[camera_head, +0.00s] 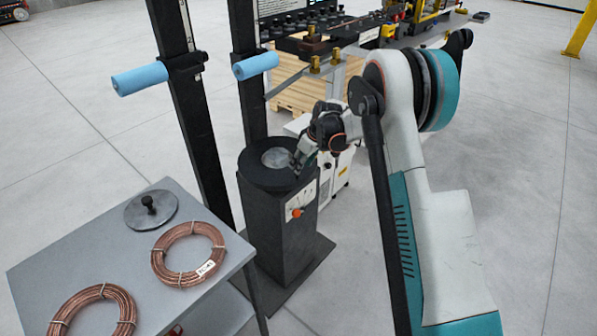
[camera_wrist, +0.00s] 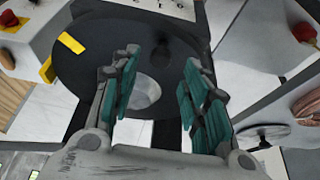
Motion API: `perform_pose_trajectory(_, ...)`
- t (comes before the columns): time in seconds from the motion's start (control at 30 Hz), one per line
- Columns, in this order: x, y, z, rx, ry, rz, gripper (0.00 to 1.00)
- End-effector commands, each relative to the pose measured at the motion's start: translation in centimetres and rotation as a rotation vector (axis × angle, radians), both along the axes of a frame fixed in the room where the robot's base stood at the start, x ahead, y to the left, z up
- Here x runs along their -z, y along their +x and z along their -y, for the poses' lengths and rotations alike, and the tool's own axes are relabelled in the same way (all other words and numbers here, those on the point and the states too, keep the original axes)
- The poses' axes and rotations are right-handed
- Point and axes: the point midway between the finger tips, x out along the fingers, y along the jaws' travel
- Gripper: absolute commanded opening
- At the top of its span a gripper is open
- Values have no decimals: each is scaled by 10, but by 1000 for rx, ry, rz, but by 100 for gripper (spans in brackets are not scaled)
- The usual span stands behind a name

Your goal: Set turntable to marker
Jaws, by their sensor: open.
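The turntable is a round black disc (camera_head: 266,181) with a silver centre, on a dark pedestal. In the wrist view the disc (camera_wrist: 85,75) fills the upper middle. A yellow mark (camera_wrist: 71,43) lies near its rim at upper left, and a second yellow piece (camera_wrist: 47,71) sits at the rim below it, apart from the first. My gripper (camera_head: 297,163) is over the right part of the disc. In the wrist view its teal fingers (camera_wrist: 161,62) are spread with no object held; a dark upright shape, perhaps a peg, shows between them. Contact cannot be told.
A grey table (camera_head: 95,240) at lower left bears copper coils (camera_head: 188,254) and a grey disc with a black knob (camera_head: 151,210). Black posts with blue rollers (camera_head: 140,78) stand behind the turntable. An orange-red button (camera_head: 297,213) is on the pedestal front. Open floor lies right.

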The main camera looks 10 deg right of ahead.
Motion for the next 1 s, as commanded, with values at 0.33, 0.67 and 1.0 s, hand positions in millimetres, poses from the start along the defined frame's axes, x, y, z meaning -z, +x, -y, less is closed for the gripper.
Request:
perform_pose_trajectory(0.33,37,12,-9,0,0,0,42)
perform_pose_trajectory(0.67,38,13,-10,0,0,0,42)
perform_pose_trajectory(1.0,38,13,-9,0,0,0,0)
